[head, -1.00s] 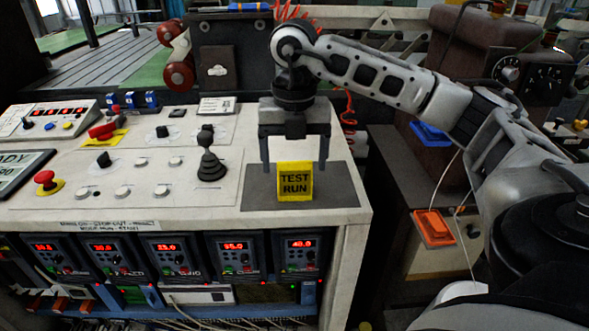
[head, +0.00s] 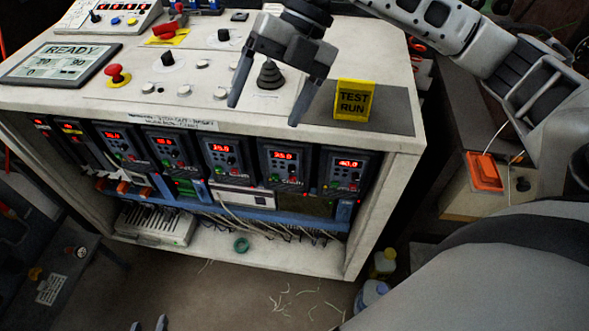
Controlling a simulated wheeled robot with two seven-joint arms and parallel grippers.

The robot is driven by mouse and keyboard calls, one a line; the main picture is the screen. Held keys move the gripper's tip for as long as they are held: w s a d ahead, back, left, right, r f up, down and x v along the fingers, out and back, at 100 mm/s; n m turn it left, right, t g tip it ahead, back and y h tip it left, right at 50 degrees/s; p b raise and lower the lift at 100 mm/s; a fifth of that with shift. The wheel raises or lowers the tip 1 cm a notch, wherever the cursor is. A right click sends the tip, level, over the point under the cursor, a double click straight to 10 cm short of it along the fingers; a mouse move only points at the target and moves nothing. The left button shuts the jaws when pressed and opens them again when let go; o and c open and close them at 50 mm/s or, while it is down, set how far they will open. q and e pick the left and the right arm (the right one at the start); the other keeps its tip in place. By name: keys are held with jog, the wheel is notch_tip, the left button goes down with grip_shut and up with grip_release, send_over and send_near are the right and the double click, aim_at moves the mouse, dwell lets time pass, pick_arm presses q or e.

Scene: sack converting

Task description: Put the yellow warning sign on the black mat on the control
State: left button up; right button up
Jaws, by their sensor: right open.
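The yellow warning sign (head: 354,99), marked TEST RUN, stands upright on the black mat (head: 393,121) at the right end of the control desk top. My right gripper (head: 264,113) is open and empty. It is left of the sign and apart from it, in front of the black joystick (head: 269,76), and hides part of the desk around it. Two fingertips of my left gripper (head: 148,325) show at the bottom edge, spread apart with nothing between them. The rest of that gripper is out of view.
A red mushroom button (head: 117,75), knobs and a READY display (head: 62,63) occupy the desk top to the left. Lit controllers (head: 222,154) line the front below. An orange box (head: 485,171) is at right; bottles (head: 384,263) stand on the floor.

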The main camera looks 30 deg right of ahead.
jog(key=a+m+t+y, duration=0.8)
jog(key=a+y, duration=0.6)
jog(key=a, duration=0.1)
jog(key=w+d+f+m+t+h, duration=0.1)
jog(key=d+f+m+t+h, duration=0.6)
jog(key=f+m+t+h, duration=0.7)
jog(key=s+d+f+m+g+h, duration=0.2)
jog(key=s+f+m+g, duration=0.2)
jog(key=f, duration=0.4)
jog(key=s+d+f+m+g+h, duration=0.2)
jog(key=s+d+f+m+g, duration=0.1)
jog(key=s+f+g, duration=0.3)
jog(key=shift+s+f+m, duration=0.6)
jog(key=shift+s+f, duration=0.25)
jog(key=shift+s, duration=0.3)
jog(key=shift+a, duration=0.1)
